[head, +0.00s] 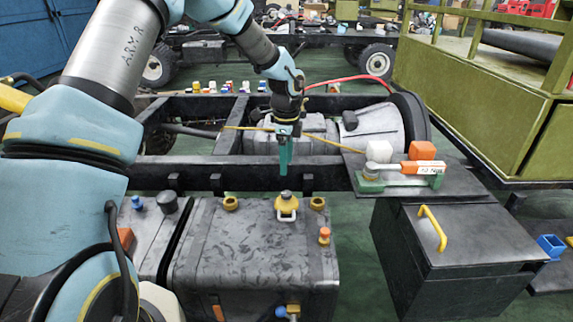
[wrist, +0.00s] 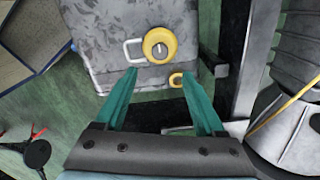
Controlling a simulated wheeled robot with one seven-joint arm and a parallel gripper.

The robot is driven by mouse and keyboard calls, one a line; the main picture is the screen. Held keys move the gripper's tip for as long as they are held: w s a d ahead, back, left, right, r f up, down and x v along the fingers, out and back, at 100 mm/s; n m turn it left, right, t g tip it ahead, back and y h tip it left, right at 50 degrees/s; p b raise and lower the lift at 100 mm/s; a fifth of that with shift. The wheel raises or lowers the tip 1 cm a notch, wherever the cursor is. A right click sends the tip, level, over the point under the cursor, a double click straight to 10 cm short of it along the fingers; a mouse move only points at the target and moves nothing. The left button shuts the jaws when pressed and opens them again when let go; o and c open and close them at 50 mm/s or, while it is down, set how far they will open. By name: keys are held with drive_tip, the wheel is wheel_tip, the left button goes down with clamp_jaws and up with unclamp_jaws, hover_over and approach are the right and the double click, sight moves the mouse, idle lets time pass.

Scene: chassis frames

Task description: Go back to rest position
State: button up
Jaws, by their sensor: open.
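My gripper (head: 285,158) hangs pointing down above the chassis rail, behind the dark grey tank (head: 255,250). In the wrist view my gripper (wrist: 160,100) shows two teal fingers spread apart with nothing between them. A yellow cap with a white loop handle (head: 287,207) sits on top of the tank, in front of and below my gripper in the head view. The same yellow cap (wrist: 160,45) shows beyond the fingertips in the wrist view, apart from them.
The black chassis frame (head: 190,172) runs across the middle. A black box with a yellow handle (head: 455,260) stands at right. White and orange blocks (head: 422,151) sit on a ledge above it. An olive platform (head: 480,100) stands at far right. A red hose (head: 350,79) arches behind.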

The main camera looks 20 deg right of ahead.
drive_tip(key=a+r+n, duration=0.3)
drive_tip(key=a+n, duration=0.3)
drive_tip(key=a, duration=0.4)
drive_tip(key=a+r+n, duration=0.4)
drive_tip(key=a+n, duration=0.1)
drive_tip(key=a, duration=0.6)
drive_tip(key=s+a+r+n, duration=0.1)
drive_tip(key=s+a+n, duration=0.4)
drive_tip(key=a, duration=0.3)
drive_tip(key=s+a+r+n+t, duration=0.1)
drive_tip(key=s+a+r+n, duration=0.1)
drive_tip(key=s+a+n, duration=0.4)
drive_tip(key=a+n, duration=0.1)
drive_tip(key=n, duration=0.1)
drive_tip(key=shift+a+n+t, duration=0.3)
drive_tip(key=shift+a, duration=0.05)
